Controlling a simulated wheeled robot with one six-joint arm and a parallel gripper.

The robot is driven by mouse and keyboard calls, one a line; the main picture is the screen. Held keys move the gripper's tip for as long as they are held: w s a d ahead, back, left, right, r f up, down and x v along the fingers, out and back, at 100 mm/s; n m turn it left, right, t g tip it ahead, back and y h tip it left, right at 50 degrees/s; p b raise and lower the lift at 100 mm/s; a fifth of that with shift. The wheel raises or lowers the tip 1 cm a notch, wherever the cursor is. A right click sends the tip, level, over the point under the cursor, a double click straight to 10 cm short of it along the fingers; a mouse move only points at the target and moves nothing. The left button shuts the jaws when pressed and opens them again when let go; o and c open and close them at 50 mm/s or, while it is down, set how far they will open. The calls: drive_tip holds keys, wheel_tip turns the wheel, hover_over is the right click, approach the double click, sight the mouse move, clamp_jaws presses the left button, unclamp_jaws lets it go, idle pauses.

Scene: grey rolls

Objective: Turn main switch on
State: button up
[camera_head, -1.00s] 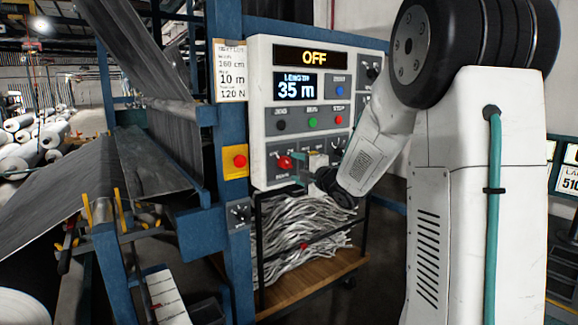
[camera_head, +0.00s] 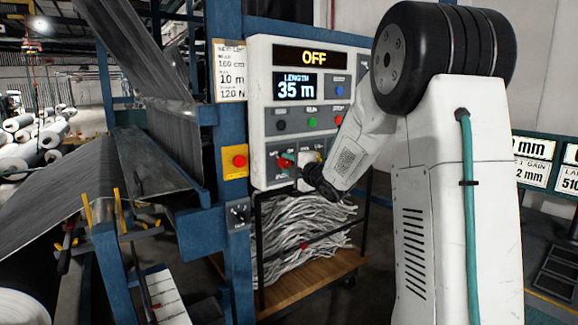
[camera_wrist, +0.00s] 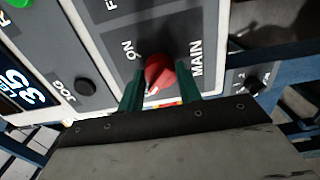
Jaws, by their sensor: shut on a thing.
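The main switch is a red rotary knob (camera_wrist: 160,72) on the machine's grey panel, between the printed words "ON" and "MAIN" in the wrist view. It also shows in the head view (camera_head: 284,161), low on the white control box (camera_head: 260,100). My gripper (camera_wrist: 160,92) has its two green fingers on either side of the knob and is shut on it. In the head view my gripper (camera_head: 298,168) reaches the panel from the right and partly hides it. The top display (camera_head: 313,57) reads "OFF".
A red button on a yellow plate (camera_head: 235,161) is left of the box. Black, green and red buttons sit above the switch. A cart (camera_head: 305,285) with grey strands stands below. Blue machine posts and fabric fill the left.

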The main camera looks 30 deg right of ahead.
drive_tip(key=m, duration=0.4)
drive_tip(key=shift+m, duration=0.3)
drive_tip(key=m, duration=0.4)
drive_tip(key=shift+m, duration=0.3)
drive_tip(key=m, duration=0.4)
drive_tip(key=shift+m, duration=2.4)
drive_tip(key=o, duration=1)
